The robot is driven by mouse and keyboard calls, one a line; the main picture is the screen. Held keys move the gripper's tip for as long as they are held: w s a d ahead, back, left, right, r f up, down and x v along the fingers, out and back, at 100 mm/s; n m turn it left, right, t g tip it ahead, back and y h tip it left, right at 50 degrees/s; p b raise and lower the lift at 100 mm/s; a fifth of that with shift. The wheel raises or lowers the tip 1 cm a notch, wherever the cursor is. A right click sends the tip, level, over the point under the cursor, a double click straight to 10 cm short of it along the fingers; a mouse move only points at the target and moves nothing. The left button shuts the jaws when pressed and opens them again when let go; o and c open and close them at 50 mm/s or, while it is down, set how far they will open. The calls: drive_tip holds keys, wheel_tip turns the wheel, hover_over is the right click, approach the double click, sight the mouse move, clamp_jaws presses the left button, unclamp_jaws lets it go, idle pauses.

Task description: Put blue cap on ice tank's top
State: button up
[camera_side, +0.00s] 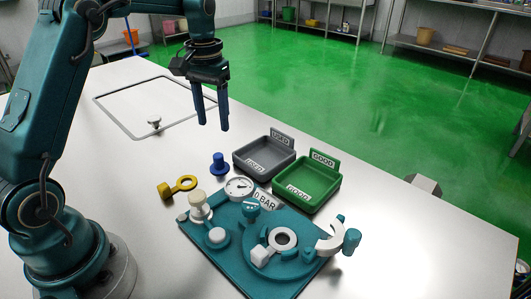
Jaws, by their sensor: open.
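The blue cap (219,164) stands on the white table, left of the grey tray. It has a wide base and a narrower knob on top. My gripper (211,122) is open and empty, pointing down above the table, higher than the cap and behind it in the picture. A teal plate (213,258) with several fittings lies at the front. It carries a gauge (239,188), a white knobbed part (199,206) and a white ring (283,240). I cannot tell which part is the ice tank.
A grey tray (244,168) labelled USED and a green tray (325,199) labelled GOOD stand behind the plate. A yellow ringed part (183,185) lies left of the cap. A framed panel (129,133) with a small knob (154,121) is at the back left.

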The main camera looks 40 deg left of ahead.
drive_tip(key=s+d+r+m+t, duration=0.2)
drive_tip(key=s+d+r+t, duration=0.1)
drive_tip(key=s+d+r, duration=0.5)
drive_tip(key=s+d+f+m+t, duration=0.1)
drive_tip(key=s+d+f+t, duration=0.1)
drive_tip(key=s, duration=0.7)
wheel_tip(320, 180, down, 2)
drive_tip(key=shift+s+d+f+m+t, duration=0.1)
drive_tip(key=shift+s+d+m+t, duration=0.25)
drive_tip(key=shift+d, duration=0.45)
